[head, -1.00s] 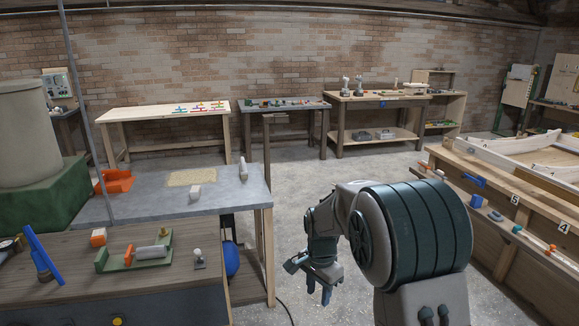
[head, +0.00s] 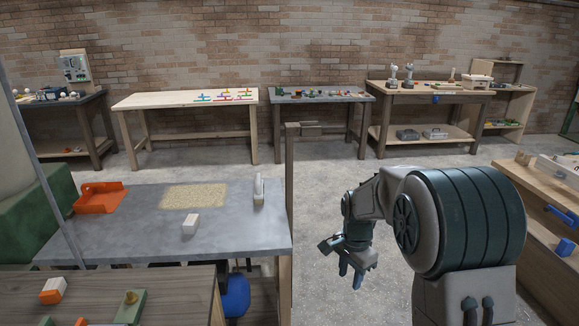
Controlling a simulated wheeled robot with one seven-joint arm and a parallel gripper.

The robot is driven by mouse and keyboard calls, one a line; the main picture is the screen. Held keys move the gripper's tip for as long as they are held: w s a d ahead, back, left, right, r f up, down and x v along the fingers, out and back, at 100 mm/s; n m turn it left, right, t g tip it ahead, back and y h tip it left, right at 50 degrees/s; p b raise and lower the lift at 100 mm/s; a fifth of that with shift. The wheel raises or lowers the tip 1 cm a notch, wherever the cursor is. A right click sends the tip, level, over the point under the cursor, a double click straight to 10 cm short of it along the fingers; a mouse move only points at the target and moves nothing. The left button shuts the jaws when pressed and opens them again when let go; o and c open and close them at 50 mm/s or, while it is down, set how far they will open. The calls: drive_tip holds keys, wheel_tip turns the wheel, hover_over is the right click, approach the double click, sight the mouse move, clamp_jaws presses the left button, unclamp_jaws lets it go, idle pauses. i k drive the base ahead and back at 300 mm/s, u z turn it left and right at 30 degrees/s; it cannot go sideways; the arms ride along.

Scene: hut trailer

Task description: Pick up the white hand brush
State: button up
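The grey-topped table (head: 120,225) also bears an orange dustpan (head: 100,198), a patch of sandy crumbs (head: 194,196) and a white block (head: 190,223). A wooden post (head: 291,190) rises at its right edge. A wooden bench (head: 180,290) stands nearer. Open floor (head: 320,200) lies beyond my gripper.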

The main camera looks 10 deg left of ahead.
sight(258, 198)
drive_tip(key=i, duration=3.25)
drive_tip(key=u, duration=2.05)
